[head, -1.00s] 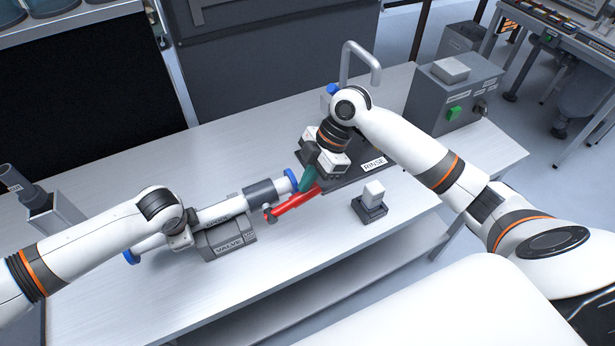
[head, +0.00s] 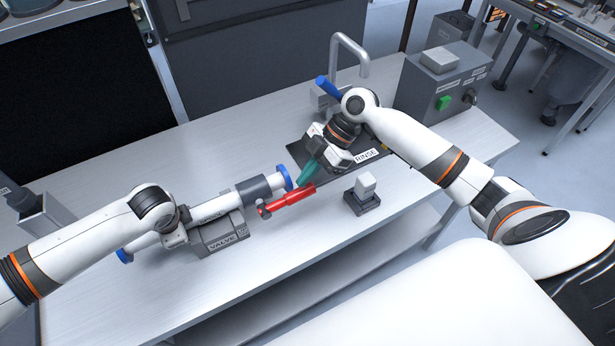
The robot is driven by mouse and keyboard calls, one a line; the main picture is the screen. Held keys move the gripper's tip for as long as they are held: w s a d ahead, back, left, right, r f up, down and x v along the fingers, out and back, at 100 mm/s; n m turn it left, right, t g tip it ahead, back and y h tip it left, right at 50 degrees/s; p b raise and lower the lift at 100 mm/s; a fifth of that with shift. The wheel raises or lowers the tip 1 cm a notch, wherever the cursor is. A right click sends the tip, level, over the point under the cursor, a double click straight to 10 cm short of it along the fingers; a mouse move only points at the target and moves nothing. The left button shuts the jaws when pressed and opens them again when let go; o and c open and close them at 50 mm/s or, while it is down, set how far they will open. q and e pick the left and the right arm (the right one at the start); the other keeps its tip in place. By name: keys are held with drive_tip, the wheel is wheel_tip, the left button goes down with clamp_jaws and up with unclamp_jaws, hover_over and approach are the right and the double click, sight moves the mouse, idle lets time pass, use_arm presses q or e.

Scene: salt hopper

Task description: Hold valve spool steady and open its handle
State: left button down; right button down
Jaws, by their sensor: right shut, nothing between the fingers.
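The valve spool (head: 208,211) is a white pipe with blue end caps and a dark grey collar. It lies in a grey cradle (head: 222,235) marked VALVE on the table. Its red handle (head: 287,202) sticks out to the right from a small grey pivot near the collar. My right gripper (head: 301,182) has teal fingers that are shut and empty. Their tips are just above and behind the handle in the picture; I cannot tell if they touch it. My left gripper (head: 176,237) is at the pipe's left part, and its fingers are hidden.
A small grey stand with a white block (head: 365,186) is right of the handle. The dark RINSE tray (head: 367,155) and a faucet (head: 350,42) are behind my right gripper. A grey box with a green button (head: 443,103) stands at back right. The table's front is clear.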

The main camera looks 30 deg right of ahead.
use_arm(q)
drive_tip(key=shift+s+a+f, duration=0.2)
drive_tip(key=shift+a+f, duration=0.1)
drive_tip(key=shift+f, duration=0.15)
use_arm(e)
drive_tip(key=r, duration=0.3)
drive_tip(key=shift+d+r, duration=0.3)
drive_tip(key=shift+d, duration=0.05)
use_arm(q)
drive_tip(key=c, duration=1.4)
unclamp_jaws()
drive_tip(key=o, duration=0.5)
drive_tip(key=shift+w+r, duration=0.1)
drive_tip(key=shift+w, duration=0.1)
use_arm(e)
drive_tip(key=v, duration=0.8)
use_arm(q)
drive_tip(key=shift+r, duration=0.1)
use_arm(e)
drive_tip(key=shift+d+r, duration=0.15)
